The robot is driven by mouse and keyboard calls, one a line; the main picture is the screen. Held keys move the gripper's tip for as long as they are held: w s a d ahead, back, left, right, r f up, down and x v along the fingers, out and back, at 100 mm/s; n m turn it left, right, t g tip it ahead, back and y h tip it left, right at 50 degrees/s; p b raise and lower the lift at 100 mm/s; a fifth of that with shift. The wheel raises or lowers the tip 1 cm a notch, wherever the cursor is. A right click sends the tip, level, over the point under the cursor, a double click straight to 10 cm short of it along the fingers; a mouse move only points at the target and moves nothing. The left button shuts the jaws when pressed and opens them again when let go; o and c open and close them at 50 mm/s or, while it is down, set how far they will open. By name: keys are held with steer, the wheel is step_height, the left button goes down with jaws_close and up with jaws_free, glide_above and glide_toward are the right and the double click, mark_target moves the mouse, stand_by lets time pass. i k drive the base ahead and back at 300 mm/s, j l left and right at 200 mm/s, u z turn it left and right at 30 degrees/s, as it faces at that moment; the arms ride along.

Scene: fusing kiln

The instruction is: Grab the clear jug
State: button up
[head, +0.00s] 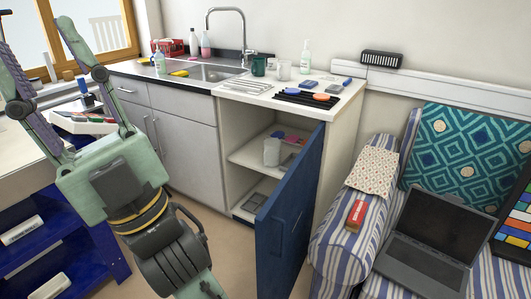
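A clear, whitish jug-like container (272,152) stands upright on the middle shelf inside the open cabinet below the counter. Small red and blue items beside it partly crowd that shelf. A clear vessel (283,70) also stands on the counter beside a dark green mug (259,67); I cannot tell for certain which of the two is the jug. My gripper (33,20) is at the left, its two long fingers spread wide and pointing up toward the window. It is open and empty, well apart from both vessels.
The blue cabinet door (290,215) stands open into the room, right of the shelves. A black rack (305,97) with coloured items lies on the counter. The sink (215,72) is behind. A striped sofa (345,235) with a laptop (437,240) fills the right.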

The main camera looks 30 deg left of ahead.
mark_target(271, 150)
steer(key=j+z, duration=0.2)
steer(key=j, duration=1)
steer(key=i+j+z, duration=0.15)
steer(key=j, duration=0.45)
steer(key=j+z, duration=0.1)
steer(key=j, duration=0.55)
steer(key=i+j, duration=0.15)
steer(key=j, duration=0.2)
steer(key=i+j+z, duration=0.1)
steer(key=j, duration=0.25)
steer(key=i+j, duration=0.15)
steer(key=j, duration=0.2)
steer(key=i, duration=0.5)
